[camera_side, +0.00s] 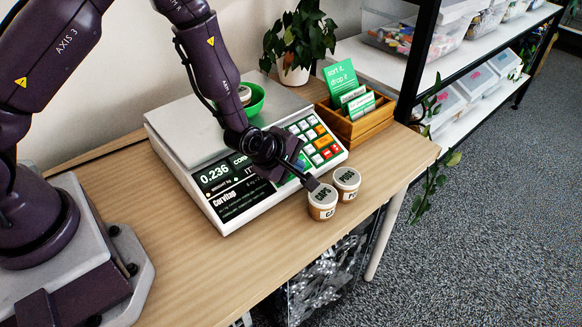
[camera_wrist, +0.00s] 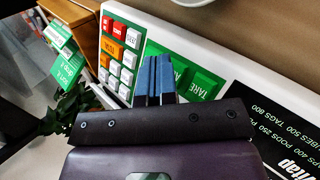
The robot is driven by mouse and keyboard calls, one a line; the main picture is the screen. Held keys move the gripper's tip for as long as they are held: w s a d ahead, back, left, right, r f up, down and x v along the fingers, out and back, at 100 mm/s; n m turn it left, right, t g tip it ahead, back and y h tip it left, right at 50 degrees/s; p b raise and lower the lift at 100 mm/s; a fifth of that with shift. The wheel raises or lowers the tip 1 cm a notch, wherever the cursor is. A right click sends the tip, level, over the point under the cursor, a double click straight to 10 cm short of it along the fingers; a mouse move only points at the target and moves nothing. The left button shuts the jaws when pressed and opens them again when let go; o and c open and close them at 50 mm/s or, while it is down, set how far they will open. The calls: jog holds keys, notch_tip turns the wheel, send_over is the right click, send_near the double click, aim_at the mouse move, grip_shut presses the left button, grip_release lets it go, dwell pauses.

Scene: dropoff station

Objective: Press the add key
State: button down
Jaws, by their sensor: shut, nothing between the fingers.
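The scale (camera_side: 175,140) stands on the table with a lit display (camera_side: 215,172) reading 0.236. Its keypad (camera_side: 318,140) has red, orange, white and green keys. In the wrist view, a large green key (camera_wrist: 203,84) reads TARE upside down. Another large green key (camera_wrist: 154,48) is largely covered by my fingers, and I cannot read its label. My gripper (camera_side: 311,184) is shut and empty. Its blue fingers also show in the wrist view (camera_wrist: 160,60), over the large green keys. I cannot tell whether the fingertips touch a key.
A green bowl (camera_side: 254,100) sits on the scale's platform. A wooden card box (camera_side: 355,125) and a potted plant (camera_side: 292,75) stand behind.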

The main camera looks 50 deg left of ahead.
jog(key=shift+d+r, duration=0.25)
jog(key=shift+r, duration=0.35)
jog(key=r, duration=0.1)
jog(key=d+r, duration=0.1)
jog(key=r, duration=0.1)
jog(key=d+r, duration=0.1)
jog(key=shift+r, duration=0.3)
dwell(0.5)
